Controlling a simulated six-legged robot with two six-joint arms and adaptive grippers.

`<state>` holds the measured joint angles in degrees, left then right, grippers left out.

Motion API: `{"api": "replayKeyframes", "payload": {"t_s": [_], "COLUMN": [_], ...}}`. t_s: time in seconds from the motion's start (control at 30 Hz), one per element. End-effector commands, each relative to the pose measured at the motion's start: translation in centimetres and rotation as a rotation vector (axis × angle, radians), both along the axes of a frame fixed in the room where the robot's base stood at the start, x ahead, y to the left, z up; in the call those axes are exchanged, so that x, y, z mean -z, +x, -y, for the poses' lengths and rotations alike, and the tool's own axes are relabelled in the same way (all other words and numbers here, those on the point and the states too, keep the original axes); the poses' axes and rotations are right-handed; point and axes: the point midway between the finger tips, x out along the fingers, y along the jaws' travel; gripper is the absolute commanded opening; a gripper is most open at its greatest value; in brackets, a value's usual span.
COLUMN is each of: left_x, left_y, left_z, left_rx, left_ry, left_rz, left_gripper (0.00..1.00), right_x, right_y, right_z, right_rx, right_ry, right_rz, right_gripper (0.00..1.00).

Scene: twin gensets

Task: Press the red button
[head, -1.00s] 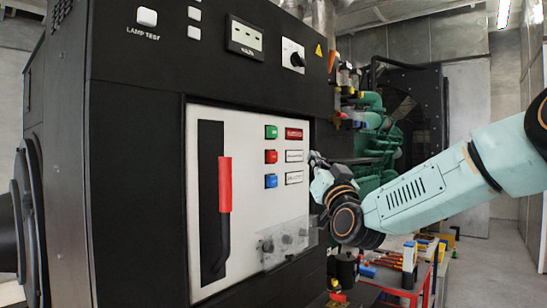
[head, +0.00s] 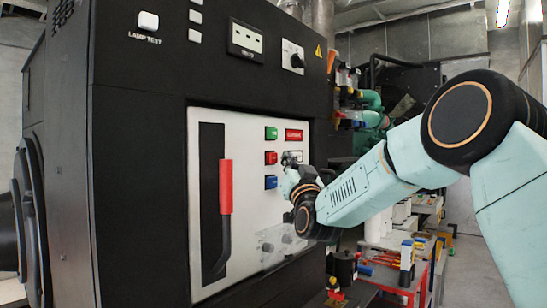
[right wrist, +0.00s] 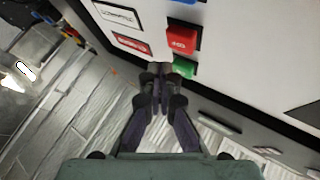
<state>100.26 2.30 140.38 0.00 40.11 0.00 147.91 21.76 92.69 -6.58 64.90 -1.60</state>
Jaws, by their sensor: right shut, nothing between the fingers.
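The red button (head: 271,158) is on the white panel of the black cabinet, between a green button (head: 271,133) and a blue button (head: 271,182). In the right wrist view the red button (right wrist: 182,39) shows close ahead, with the green button (right wrist: 184,68) near the fingertips. My right gripper (head: 289,161) is just right of the red button in the head view, in front of the label plates. It is shut and empty; in the right wrist view its fingertips (right wrist: 160,72) are together. I cannot tell whether they touch the panel. My left gripper is not in view.
A red-handled lever (head: 225,187) stands in a black slot left of the buttons. A clear cover (head: 284,243) juts out low on the panel. A red tool cart (head: 412,291) with bottles and tools stands right of the cabinet.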

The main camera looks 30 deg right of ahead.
Motion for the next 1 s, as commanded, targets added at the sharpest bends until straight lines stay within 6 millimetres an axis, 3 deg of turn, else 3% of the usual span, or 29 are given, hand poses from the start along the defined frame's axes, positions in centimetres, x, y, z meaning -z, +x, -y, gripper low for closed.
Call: {"api": "replayKeyframes", "payload": {"t_s": [0.23,1.0], "left_x": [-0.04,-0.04], "left_y": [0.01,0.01], "left_z": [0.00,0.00], "left_rx": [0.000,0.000], "left_ry": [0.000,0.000], "left_rz": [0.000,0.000], "left_gripper": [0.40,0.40], "right_x": [0.05,0.07], "right_y": [1.16,1.20], "right_z": [-0.52,-0.53], "right_rx": [0.000,0.000], "right_ry": [0.000,0.001], "right_rz": [0.000,0.000], "right_gripper": [0.00,0.00]}}
